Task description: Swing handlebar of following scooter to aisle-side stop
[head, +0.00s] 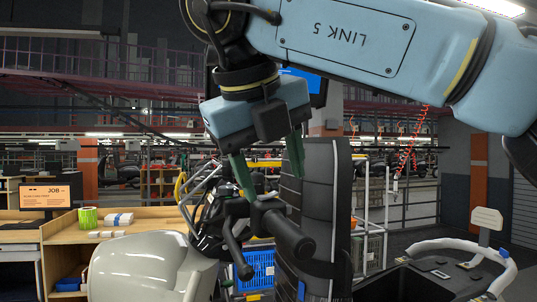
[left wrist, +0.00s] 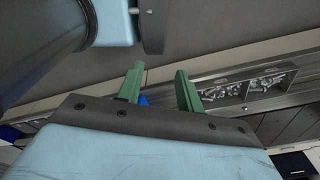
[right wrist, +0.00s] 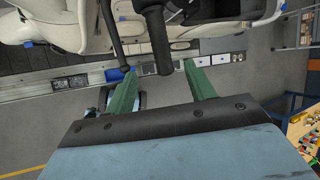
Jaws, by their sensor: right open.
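The scooter's white body (head: 150,265) fills the lower left of the head view. Its black handlebar (head: 288,236) stands right of it, with a thick grip and a thin lever. My right gripper (head: 274,186) is open above the handlebar, fingers pointing down. In the right wrist view the black grip (right wrist: 155,40) lies between the lines of the two green fingers, its end near the tips. I cannot tell whether a finger touches it. My left gripper (left wrist: 158,75) is open and empty in the left wrist view. It is not in the head view.
A dark ribbed upright panel (head: 320,200) stands right behind the handlebar. A blue crate (head: 258,268) is low behind it. A wooden bench (head: 75,232) is at the left. A dark console with a white curved rail (head: 490,252) is at the right. A metal tray of bolts (left wrist: 250,85) lies beyond my left gripper.

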